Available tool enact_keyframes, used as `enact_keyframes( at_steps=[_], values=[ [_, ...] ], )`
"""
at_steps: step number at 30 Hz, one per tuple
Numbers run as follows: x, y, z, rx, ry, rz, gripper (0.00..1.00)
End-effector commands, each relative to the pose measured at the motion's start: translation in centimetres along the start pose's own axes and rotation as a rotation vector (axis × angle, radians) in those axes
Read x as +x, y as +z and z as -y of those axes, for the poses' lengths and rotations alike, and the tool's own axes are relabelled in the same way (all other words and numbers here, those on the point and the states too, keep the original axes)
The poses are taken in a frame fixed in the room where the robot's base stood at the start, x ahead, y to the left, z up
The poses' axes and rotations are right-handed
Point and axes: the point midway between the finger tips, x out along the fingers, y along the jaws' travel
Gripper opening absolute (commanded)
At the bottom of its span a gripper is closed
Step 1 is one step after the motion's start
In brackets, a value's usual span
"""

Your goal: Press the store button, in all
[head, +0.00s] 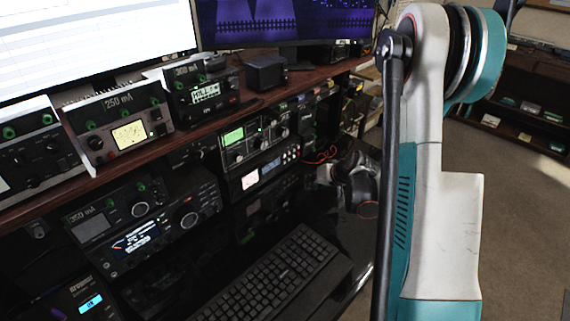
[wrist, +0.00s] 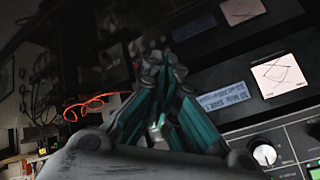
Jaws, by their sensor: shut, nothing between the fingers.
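The unit with a pale cross-needle meter, likely the tuner (head: 262,172), stands in the equipment stack behind the keyboard in the head view. In the wrist view its lit meter (wrist: 280,73) and blue text display (wrist: 222,95) show at the right. The store button cannot be made out in either view; my fingers cover part of the dark panel. My gripper (head: 325,174) is right of the unit in the head view. In the wrist view its teal fingers (wrist: 157,64) meet at the tips, empty. Whether they touch the panel cannot be told.
A green-screen radio (head: 233,137) sits above the unit; its knob (wrist: 264,155) shows in the wrist view. A red cable (wrist: 88,105) loops beside the gripper. A keyboard (head: 275,280) lies on the glossy black desk, and a wooden shelf (head: 210,130) overhangs.

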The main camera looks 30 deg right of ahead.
Motion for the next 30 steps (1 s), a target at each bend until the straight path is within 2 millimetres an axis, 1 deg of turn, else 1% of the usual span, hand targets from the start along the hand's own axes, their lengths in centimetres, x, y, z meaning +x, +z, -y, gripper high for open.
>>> enact_keyframes(
  at_steps=[5,19,24,30],
  values=[
    [0.9,-0.6,0.7,-0.001,-0.001,0.000,0.00],
    [5.0,-3.6,3.7,-0.002,-0.001,0.001,0.00],
    [5.8,-4.2,4.2,0.000,0.000,0.001,0.00],
    [6.1,-4.4,4.4,0.000,0.000,0.000,0.00]
  ],
)
